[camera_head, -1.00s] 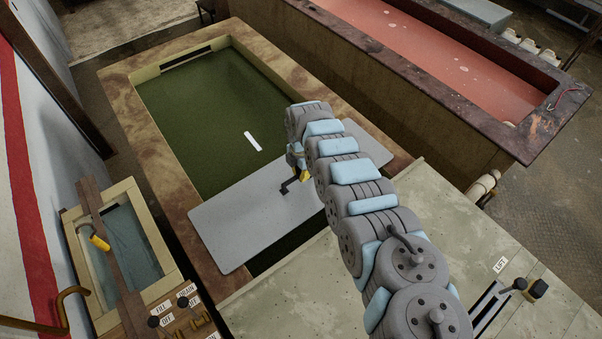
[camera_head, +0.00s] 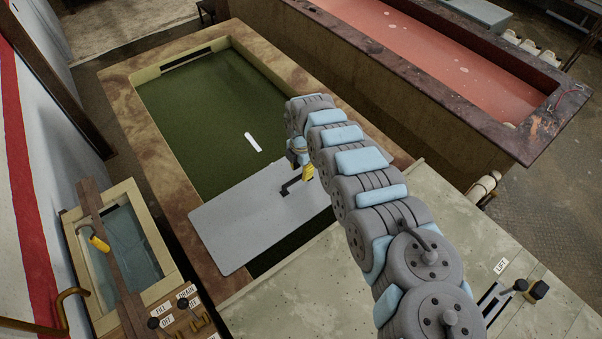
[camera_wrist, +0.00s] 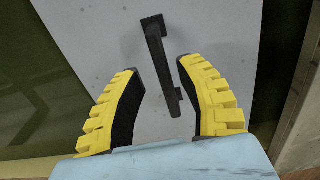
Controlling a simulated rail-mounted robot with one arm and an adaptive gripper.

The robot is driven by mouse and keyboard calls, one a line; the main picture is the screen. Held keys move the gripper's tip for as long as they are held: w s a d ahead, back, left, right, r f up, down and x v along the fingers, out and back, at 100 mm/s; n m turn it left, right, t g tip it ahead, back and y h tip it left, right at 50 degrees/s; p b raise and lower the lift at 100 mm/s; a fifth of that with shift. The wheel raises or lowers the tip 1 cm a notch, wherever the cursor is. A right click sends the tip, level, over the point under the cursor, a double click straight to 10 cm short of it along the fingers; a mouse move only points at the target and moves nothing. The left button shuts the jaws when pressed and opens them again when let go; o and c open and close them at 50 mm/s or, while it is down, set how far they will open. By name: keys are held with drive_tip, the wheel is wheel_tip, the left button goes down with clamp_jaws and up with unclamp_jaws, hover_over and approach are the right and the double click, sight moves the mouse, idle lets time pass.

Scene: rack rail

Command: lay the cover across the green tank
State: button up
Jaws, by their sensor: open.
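The cover is a flat grey panel (camera_head: 245,222) with a black handle on top. It lies across the near part of the green tank (camera_head: 200,115), reaching the left rim; its right part is hidden behind my arm. My gripper (camera_head: 302,172) is just above the cover by the handle (camera_head: 290,187). In the wrist view the yellow-and-black fingers (camera_wrist: 168,105) are open, with the black handle (camera_wrist: 158,62) between and beyond them. They appear apart from it. The cover also fills the middle of the wrist view (camera_wrist: 90,30).
A long red tank (camera_head: 430,50) stands at the back right. A small basin with a wooden plank (camera_head: 115,245) is at the left, with labelled knobs (camera_head: 175,305) near it. A pale bench top (camera_head: 400,300) with a LIFT lever is at the front right.

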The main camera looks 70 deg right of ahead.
wheel_tip(320, 180, up, 10)
drive_tip(key=shift+f, duration=0.15)
idle(0.6)
